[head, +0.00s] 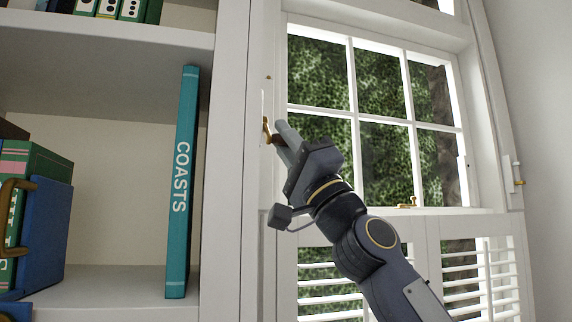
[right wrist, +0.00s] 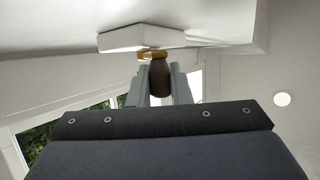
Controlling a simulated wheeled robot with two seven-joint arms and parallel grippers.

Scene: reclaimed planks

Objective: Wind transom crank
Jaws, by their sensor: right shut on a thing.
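The transom crank (head: 267,130) is a small brass arm with a brown knob, on the white window frame left of the panes in the head view. In the right wrist view its brown knob (right wrist: 160,78) stands between my two grey fingers, with brass at its far end close to a white block (right wrist: 148,38). My right gripper (head: 281,136) is shut on the knob. The fingers partly cover the knob in the head view. My left gripper is not in view.
A white bookshelf (head: 232,150) stands at left, with a teal book (head: 181,185) upright near its edge. The paned window (head: 385,120) is behind my right arm, with a brass latch (head: 407,203) on its rail. White louvred shutters (head: 480,285) are below.

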